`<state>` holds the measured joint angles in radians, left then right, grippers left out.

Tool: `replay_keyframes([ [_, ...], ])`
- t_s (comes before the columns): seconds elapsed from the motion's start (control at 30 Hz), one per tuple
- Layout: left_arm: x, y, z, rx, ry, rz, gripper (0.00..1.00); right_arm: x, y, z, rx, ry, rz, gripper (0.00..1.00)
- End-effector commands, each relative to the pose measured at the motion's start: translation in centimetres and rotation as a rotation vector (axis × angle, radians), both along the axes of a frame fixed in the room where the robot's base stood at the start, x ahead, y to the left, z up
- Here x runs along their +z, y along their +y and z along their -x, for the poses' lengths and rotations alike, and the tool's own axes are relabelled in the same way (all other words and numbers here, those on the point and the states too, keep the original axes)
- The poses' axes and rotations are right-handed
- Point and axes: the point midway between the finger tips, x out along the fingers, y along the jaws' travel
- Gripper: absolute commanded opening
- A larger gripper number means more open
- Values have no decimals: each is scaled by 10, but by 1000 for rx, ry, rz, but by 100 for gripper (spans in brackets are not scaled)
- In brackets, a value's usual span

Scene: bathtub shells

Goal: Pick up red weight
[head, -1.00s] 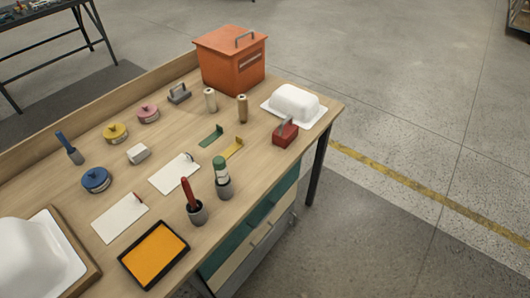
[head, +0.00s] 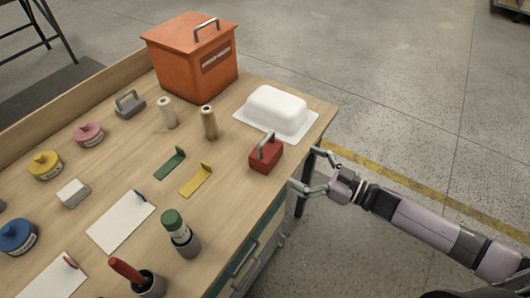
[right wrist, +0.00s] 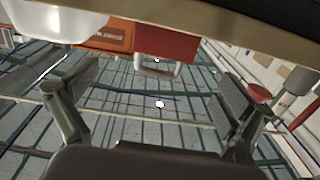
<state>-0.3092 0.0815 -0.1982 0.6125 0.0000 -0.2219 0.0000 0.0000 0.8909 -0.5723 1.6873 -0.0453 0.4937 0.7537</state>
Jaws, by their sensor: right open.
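The red weight (head: 266,155) is a small red block with a grey loop handle on top. It sits upright near the right edge of the workbench in the head view. My right gripper (head: 308,167) is just right of it, beyond the bench edge, with its fingers open, empty and pointing toward the weight. The right wrist view shows the red weight (right wrist: 172,45) upside down at the top, its pale handle hanging between and beyond the spread fingers (right wrist: 160,88). The fingers appear apart from the weight. My left gripper is not in view.
A white tub shell (head: 276,109) stands on the bench just behind the weight. An orange lidded box (head: 190,65) is at the back. Floor right of the bench is open.

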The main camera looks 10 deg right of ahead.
Motion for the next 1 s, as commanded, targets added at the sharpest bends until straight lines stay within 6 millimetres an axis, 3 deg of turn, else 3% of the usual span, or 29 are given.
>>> replay_keyframes([
  [0.2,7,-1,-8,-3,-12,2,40,2,32,-29,0,-2,-1,98],
  [0.47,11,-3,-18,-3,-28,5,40,2,47,-41,0,-1,0,98],
  [0.7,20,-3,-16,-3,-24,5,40,5,76,-60,-2,-1,-1,98],
  [1.0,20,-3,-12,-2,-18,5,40,3,85,-68,-1,1,1,98],
])
